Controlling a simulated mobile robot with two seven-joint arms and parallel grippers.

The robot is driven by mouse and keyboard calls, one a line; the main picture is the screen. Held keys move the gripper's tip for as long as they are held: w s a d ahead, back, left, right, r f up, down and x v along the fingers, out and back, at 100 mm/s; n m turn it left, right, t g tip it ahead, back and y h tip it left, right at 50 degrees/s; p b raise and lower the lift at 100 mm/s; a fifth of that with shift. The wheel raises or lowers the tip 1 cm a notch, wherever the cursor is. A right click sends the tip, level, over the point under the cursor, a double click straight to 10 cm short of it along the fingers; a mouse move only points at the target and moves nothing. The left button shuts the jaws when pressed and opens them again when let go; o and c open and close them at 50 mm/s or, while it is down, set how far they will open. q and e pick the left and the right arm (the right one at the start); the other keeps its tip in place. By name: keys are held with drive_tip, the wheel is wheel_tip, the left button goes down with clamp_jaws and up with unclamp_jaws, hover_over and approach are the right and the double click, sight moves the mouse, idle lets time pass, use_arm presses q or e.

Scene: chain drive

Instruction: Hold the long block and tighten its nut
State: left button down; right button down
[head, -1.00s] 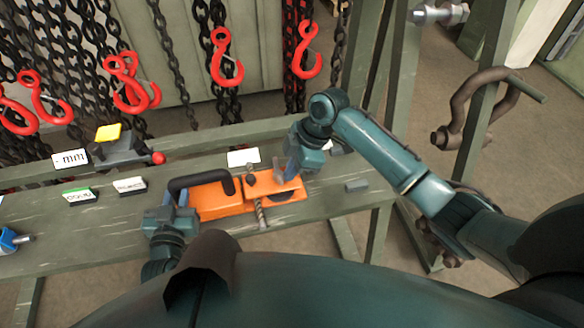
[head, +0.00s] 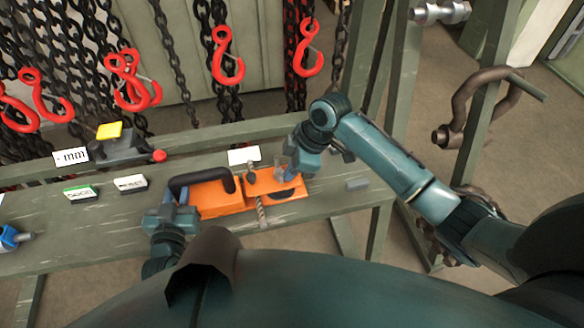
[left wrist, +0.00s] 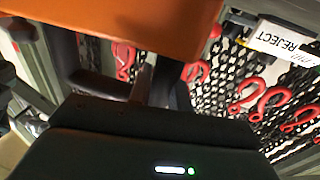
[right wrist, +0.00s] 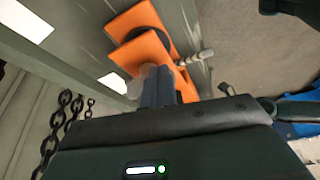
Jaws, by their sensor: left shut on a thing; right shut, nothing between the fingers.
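The long orange block (head: 222,197) lies on the green bench with a dark arched handle (head: 202,180) on its left part. Its right part has a dark curved slot, a small grey knob-like piece (head: 251,176) on top and a threaded rod (head: 262,214) sticking out toward me. I cannot tell which piece is the nut. My left gripper (head: 180,196) is shut on the block's left end; orange fills the top of the left wrist view (left wrist: 120,20). My right gripper (head: 282,172) is shut and empty at the block's right part, right of the grey knob. Contact is unclear.
Labelled tags (head: 131,182), a dark device with a yellow top (head: 122,148) and a blue tool (head: 10,238) are on the bench at left. Chains with red hooks (head: 227,55) hang behind the bench.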

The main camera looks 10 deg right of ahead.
sight(280, 179)
drive_tip(key=shift+s+a+m+t, duration=0.25)
drive_tip(key=shift+a+m, duration=0.2)
drive_tip(key=shift+m, duration=0.35)
drive_tip(key=shift+s+a+m+t, duration=0.1)
drive_tip(key=shift+a+m+t, duration=0.25)
drive_tip(key=shift+m, duration=0.65)
drive_tip(key=shift+h, duration=0.3)
drive_tip(key=shift+s+a+r+m+t+h, duration=0.1)
drive_tip(key=shift+a+m+t+h, duration=0.2)
drive_tip(key=shift+m, duration=0.75)
drive_tip(key=shift+a+m+t+h, duration=0.2)
drive_tip(key=shift+a+m+t, duration=0.2)
drive_tip(key=shift+m, duration=0.65)
drive_tip(key=shift+a+m+h, duration=0.25)
drive_tip(key=shift+m+h, duration=0.05)
drive_tip(key=shift+m, duration=0.9)
drive_tip(key=shift+a+m+t+h, duration=0.3)
drive_tip(key=shift+m+h, duration=0.1)
drive_tip(key=shift+m, duration=0.7)
drive_tip(key=shift+w+a+m+h, duration=0.2)
drive_tip(key=shift+m+h, duration=0.15)
drive_tip(key=shift+m, duration=0.5)
drive_tip(key=shift+w+a+m+h, duration=0.1)
drive_tip(key=shift+w+m+h, duration=0.2)
drive_tip(key=shift+m, duration=0.55)
drive_tip(key=shift+s, duration=0.2)
